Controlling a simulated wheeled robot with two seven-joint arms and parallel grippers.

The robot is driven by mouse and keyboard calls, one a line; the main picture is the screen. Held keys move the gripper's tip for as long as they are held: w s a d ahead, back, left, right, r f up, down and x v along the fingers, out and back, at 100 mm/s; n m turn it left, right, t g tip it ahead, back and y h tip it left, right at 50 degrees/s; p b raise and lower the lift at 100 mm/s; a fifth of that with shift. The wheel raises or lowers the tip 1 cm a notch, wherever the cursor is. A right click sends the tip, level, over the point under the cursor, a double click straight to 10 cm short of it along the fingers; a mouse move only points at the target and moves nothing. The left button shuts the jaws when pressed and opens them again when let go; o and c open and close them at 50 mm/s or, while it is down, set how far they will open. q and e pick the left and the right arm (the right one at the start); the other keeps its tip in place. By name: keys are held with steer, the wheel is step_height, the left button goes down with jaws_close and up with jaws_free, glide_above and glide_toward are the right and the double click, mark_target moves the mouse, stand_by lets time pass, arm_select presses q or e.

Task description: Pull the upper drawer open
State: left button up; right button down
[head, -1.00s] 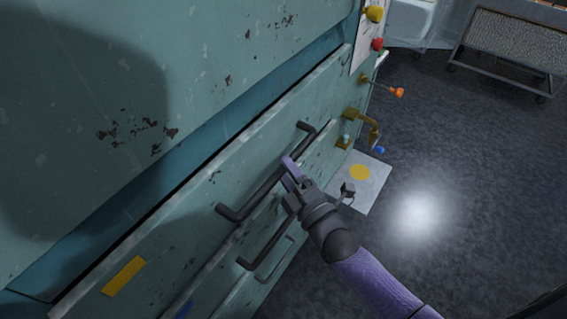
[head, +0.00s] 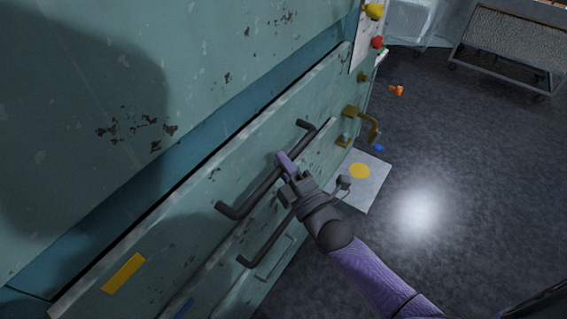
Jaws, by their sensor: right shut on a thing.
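The upper drawer (head: 190,235) is a worn, chipped green front in a large cabinet, seen at a steep slant. A thin dark line runs behind its pale top edge; I cannot tell whether it stands open at all. Its dark bar handle (head: 238,208) runs diagonally across the front. My right gripper (head: 283,163), on a purple and dark grey arm from the lower right, is shut on the middle of this handle. The fingers hide part of the bar. My left gripper is not in view.
Below is another drawer with a similar handle (head: 262,250). Coloured knobs, including a red one (head: 377,43), and a brass fitting (head: 363,122) sit on the cabinet's right side. A wheeled cart (head: 510,50) stands far right.

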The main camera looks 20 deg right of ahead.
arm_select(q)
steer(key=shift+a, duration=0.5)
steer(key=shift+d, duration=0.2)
